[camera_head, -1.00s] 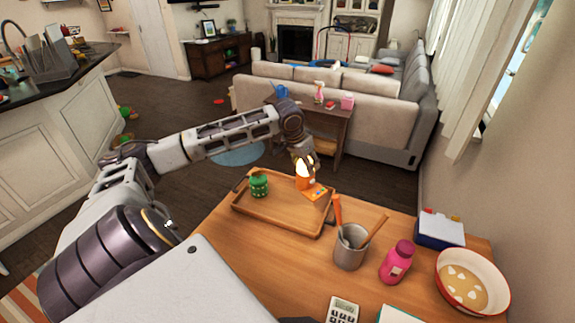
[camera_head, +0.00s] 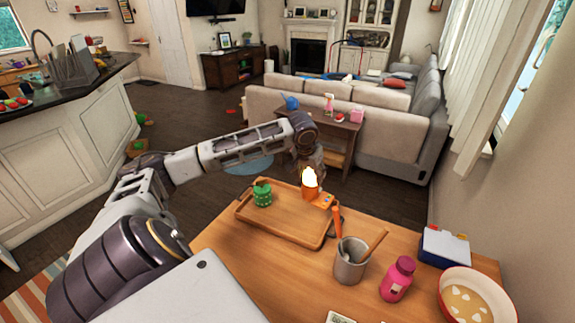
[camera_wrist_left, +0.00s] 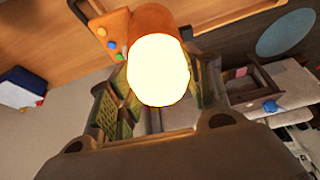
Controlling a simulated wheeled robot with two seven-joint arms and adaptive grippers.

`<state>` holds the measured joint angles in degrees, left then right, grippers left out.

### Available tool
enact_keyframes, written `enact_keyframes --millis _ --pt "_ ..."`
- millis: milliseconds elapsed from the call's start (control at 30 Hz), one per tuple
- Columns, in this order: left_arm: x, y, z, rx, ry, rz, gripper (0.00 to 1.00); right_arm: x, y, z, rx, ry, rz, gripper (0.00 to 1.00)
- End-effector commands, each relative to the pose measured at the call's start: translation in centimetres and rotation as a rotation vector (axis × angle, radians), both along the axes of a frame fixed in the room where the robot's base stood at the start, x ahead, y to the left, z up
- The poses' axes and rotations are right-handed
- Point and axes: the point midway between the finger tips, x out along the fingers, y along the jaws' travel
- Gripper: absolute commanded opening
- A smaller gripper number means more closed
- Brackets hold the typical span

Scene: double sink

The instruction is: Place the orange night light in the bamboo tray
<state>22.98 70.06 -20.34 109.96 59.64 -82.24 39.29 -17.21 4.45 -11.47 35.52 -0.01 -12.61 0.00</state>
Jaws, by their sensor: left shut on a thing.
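The orange night light (camera_head: 309,191) has an orange base and a glowing white-yellow bulb. My left gripper (camera_head: 311,173) is shut on it, reaching down from above at the far right part of the bamboo tray (camera_head: 283,236). In the left wrist view the bulb (camera_wrist_left: 158,70) is between the two fingers, with the orange base beyond it. I cannot tell whether the base touches the tray. The tray lies on the wooden table and also holds a green jar (camera_head: 262,195). My right gripper is not in view.
An orange piece with coloured buttons (camera_head: 325,200) lies by the light. Right of the tray stand a grey cup (camera_head: 350,265) with tools, a pink bottle (camera_head: 397,279), a blue-white box (camera_head: 445,247) and a red-rimmed bowl (camera_head: 470,296). The tray's middle is clear.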

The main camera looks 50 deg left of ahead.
Motion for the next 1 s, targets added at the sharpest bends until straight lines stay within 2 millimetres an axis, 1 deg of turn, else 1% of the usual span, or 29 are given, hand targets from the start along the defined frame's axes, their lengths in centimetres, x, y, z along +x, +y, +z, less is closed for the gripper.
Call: enact_keyframes --millis 300,733,867,1000 --pt "0.0 -0.1 0.1 0.000 0.000 0.100 0.10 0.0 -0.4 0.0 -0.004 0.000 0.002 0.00" --pt "0.0 0.0 -0.1 0.000 0.001 0.109 0.10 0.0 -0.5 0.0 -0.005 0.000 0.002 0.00" --pt "0.0 -0.1 -0.8 -0.001 0.002 0.109 0.10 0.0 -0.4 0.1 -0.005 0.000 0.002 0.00" --pt "0.0 -0.1 -2.4 0.000 0.002 0.108 0.10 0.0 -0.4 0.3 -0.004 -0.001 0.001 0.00"
